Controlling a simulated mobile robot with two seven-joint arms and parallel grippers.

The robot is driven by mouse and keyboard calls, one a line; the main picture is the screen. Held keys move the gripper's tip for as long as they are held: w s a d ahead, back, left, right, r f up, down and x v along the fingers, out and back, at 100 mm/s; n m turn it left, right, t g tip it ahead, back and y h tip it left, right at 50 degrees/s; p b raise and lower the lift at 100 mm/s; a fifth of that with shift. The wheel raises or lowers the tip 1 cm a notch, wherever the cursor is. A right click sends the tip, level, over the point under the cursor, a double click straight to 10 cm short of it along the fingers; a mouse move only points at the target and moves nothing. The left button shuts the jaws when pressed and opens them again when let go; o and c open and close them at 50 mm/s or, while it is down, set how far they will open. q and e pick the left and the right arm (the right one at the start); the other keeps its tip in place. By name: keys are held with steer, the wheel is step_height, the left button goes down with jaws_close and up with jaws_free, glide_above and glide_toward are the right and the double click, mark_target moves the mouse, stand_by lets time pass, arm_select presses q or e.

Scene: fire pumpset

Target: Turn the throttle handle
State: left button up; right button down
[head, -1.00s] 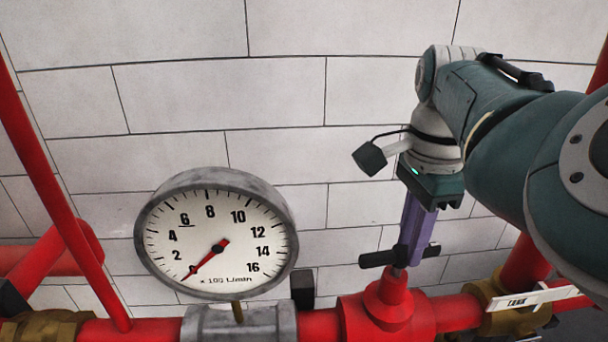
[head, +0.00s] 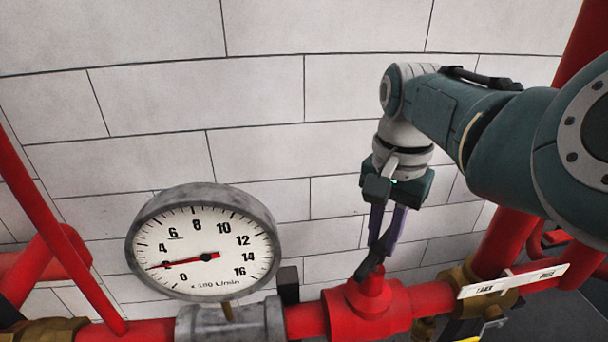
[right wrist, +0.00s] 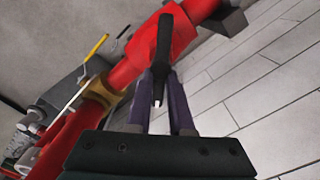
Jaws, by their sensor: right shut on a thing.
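The throttle handle (head: 370,262) is a black bar on top of the red valve body (head: 345,308), below the right arm in the head view. It now lies at a slant, pointing toward the camera. My right gripper (head: 380,246) comes down from above, its purple fingers shut on the handle. In the right wrist view the black handle (right wrist: 164,50) stands between the two purple fingers (right wrist: 162,90). The round gauge (head: 203,245) at left has its red needle pointing left, between 0 and 4. My left gripper is not in view.
Red pipes run along the bottom and up the left and right sides. A brass fitting (head: 488,290) and a white labelled lever (head: 515,281) are right of the valve. A tiled wall (head: 270,100) stands behind. Open space lies above the gauge.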

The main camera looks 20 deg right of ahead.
mark_target(382, 243)
stand_by(0.5)
steer(key=c, duration=0.8)
jaws_free()
steer(key=shift+r, duration=0.1)
steer(key=shift+r, duration=0.3)
step_height(382, 243, up, 9)
